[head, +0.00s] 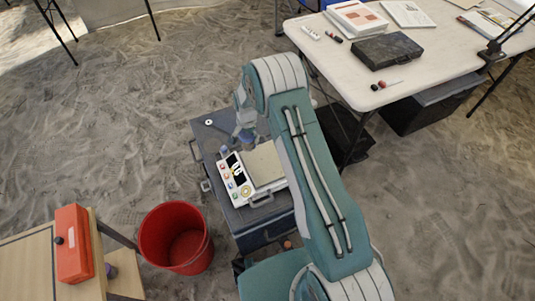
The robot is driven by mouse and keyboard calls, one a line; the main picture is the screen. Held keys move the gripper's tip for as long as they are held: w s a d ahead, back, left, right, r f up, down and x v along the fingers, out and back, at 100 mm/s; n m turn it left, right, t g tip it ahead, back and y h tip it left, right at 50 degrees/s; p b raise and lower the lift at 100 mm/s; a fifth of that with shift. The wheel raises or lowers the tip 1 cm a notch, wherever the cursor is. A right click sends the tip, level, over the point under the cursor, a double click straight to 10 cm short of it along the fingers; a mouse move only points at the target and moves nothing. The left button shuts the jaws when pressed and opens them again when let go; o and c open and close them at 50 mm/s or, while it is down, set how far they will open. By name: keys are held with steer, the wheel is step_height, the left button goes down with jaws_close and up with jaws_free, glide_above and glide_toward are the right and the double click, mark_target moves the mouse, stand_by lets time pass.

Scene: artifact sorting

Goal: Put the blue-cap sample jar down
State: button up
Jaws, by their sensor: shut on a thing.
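My gripper (244,130) hangs from the teal and white arm, pointing down over the far part of a white instrument (262,197). It is shut on the blue-cap sample jar (249,138), which shows only as a small bluish patch at the fingertips. The fingers and arm hide most of the jar, and I cannot tell whether it touches the surface below. The instrument has a control panel with coloured buttons on its left and a flat beige plate on its right.
The instrument sits on a dark grey case (212,138). A red bucket (176,238) stands left of it. A red box (74,245) lies on a wooden table (25,262) at lower left. A white table (345,75) with a dark case (387,51) is upper right. Sand lies between.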

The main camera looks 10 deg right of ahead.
steer(key=d+f, duration=0.2)
steer(key=s+d+f, duration=0.1)
steer(key=d+f, duration=0.3)
steer(key=shift+s+d+f, duration=0.2)
steer(key=shift+s+f, duration=0.15)
steer(key=shift+f, duration=0.05)
steer(key=f, duration=0.3)
steer(key=shift+d+f, duration=0.25)
steer(key=shift+d, duration=0.15)
steer(key=shift+a, duration=0.1)
steer(key=o, duration=0.9)
